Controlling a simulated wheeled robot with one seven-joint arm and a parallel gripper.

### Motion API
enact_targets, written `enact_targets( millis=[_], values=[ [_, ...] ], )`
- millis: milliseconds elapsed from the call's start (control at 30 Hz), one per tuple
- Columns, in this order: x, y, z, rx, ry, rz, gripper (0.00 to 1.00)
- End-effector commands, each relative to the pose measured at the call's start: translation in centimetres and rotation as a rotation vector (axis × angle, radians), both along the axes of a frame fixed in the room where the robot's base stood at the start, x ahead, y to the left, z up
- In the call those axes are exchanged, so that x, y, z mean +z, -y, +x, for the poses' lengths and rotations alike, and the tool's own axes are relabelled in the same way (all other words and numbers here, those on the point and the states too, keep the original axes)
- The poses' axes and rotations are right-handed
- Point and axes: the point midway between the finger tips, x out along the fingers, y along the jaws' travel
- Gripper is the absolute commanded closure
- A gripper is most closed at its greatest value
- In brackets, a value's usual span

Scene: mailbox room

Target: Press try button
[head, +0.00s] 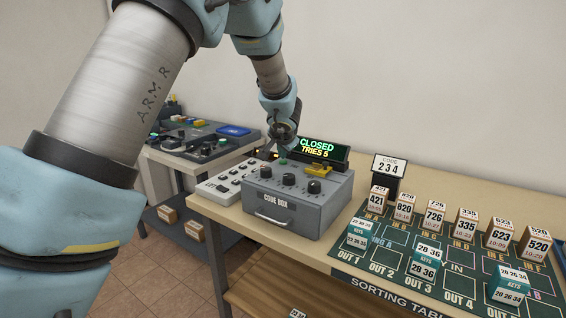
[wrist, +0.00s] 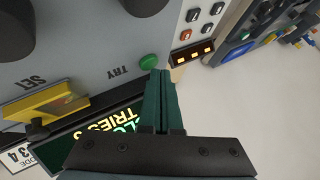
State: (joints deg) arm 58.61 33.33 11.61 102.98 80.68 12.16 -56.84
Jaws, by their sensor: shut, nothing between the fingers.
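The grey code box (head: 296,212) stands on the table, with three black knobs and a yellow piece on top. Its green TRY button (wrist: 149,62) shows in the wrist view beside the printed word TRY. The button also shows in the head view (head: 283,161), just under the fingers. My gripper (head: 277,152) is shut and empty and points down over the back of the box. In the wrist view the fingertips (wrist: 163,73) are right beside the button; I cannot tell whether they touch it. The display (head: 318,148) reads CLOSED, TRIES 5.
A keypad (head: 232,181) lies left of the box. Several numbered blocks (head: 437,217) stand on the green sorting mat (head: 390,262). A second table with panels (head: 200,140) is at the back left.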

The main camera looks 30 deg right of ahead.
Motion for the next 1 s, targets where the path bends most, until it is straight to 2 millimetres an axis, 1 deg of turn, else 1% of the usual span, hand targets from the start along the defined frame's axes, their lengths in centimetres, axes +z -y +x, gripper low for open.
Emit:
enact_targets(
  millis=[1000],
  values=[
    [-0.89,-0.01,0.01,0.001,0.0,0.001,1.0]
  ],
)
